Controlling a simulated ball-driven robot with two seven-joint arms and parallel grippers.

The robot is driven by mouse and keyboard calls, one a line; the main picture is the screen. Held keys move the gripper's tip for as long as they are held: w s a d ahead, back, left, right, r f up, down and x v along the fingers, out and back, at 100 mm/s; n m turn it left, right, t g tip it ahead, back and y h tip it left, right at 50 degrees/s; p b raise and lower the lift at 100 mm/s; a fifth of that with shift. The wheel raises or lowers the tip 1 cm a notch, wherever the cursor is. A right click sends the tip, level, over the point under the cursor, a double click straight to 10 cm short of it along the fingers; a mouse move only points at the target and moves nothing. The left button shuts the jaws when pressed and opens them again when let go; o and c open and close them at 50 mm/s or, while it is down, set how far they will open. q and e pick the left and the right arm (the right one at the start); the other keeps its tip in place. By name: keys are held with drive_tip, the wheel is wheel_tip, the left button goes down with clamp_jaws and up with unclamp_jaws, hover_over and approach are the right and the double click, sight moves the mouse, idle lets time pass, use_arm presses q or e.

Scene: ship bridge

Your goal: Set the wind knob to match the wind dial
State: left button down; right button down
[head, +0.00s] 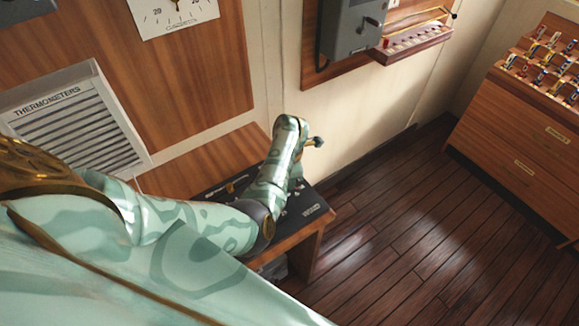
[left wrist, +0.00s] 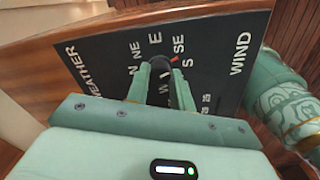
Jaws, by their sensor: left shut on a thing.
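The wind knob (left wrist: 159,66) is a dark round knob on the black panel (left wrist: 95,62), in the left wrist view. It has a red pointer mark on the side toward the letters SE and S. Compass letters ring it, and the panel carries the words WEATHER and WIND. My left gripper (left wrist: 159,78) is shut on the knob, one finger on each side. In the head view my left forearm covers the knob and much of the panel (head: 304,210). No wind dial can be made out in either view. My right gripper is not in view.
A wooden console (head: 290,243) bears the panel, with a yellow knob (head: 230,187) left of my arm. A louvred thermometer box (head: 75,120), a clinometer (head: 175,12) and a grey wall box (head: 350,28) are near. A wooden cabinet (head: 510,125) stands right; the floor between is clear.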

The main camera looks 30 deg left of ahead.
use_arm(q)
drive_tip(key=m+p, duration=0.1)
drive_tip(key=m, duration=0.2)
drive_tip(key=shift+r+m+p, duration=0.15)
drive_tip(key=shift+m+p, duration=0.2)
drive_tip(key=shift+m, duration=0.05)
drive_tip(key=m+p, duration=0.1)
drive_tip(key=m, duration=0.2)
drive_tip(key=shift+w+m+p, duration=0.1)
drive_tip(key=shift+m+p, duration=0.2)
drive_tip(key=m+p, duration=0.1)
drive_tip(key=m, duration=0.3)
drive_tip(key=shift+m+p, duration=0.55)
drive_tip(key=shift+m, duration=0.65)
drive_tip(key=c, duration=1.2)
unclamp_jaws()
